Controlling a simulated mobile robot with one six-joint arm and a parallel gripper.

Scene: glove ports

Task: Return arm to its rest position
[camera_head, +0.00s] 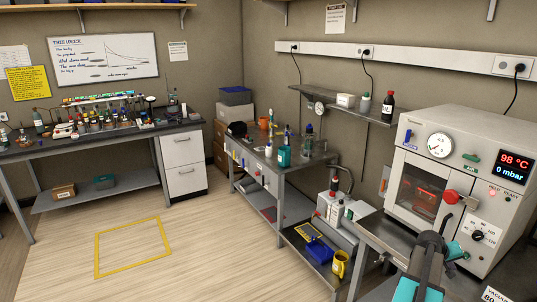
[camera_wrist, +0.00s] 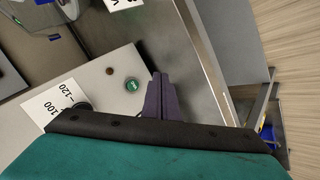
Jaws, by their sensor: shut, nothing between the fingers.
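My gripper (camera_wrist: 160,97) shows in the wrist view as two dark purple-grey fingers pressed together, with nothing between them. Behind them is the light front panel (camera_wrist: 95,85) of the vacuum oven, with a green button and part of a numbered dial beside the fingers. I cannot tell whether the fingertips touch it. In the head view my dark and teal arm (camera_head: 421,272) rises at the bottom right, in front of the oven (camera_head: 470,165). The fingers are hard to make out there.
The floor at left is clear around a yellow taped rectangle (camera_head: 130,262).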

